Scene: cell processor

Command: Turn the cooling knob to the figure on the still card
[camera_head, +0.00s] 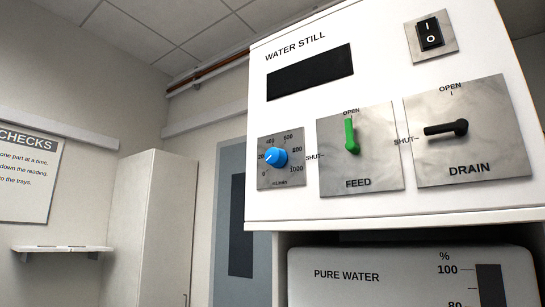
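The blue knob (276,157) sits on a small metal plate at the left of the white water still (380,90). Its scale runs from 0 to 1000 and is marked mL/min. The knob's white mark faces left, near the partly covered 200; the exact reading is too small to tell. No label calling it the cooling knob is readable. No card that I can identify as the still card is in view. Neither of my grippers is in view.
The green FEED lever (351,134) points up to OPEN. The black DRAIN lever (446,128) points left to SHUT. A black rocker switch (430,34) and a dark display (310,73) are above. A PURE WATER tank (370,280) stands below. A CHECKS notice (25,180) hangs left.

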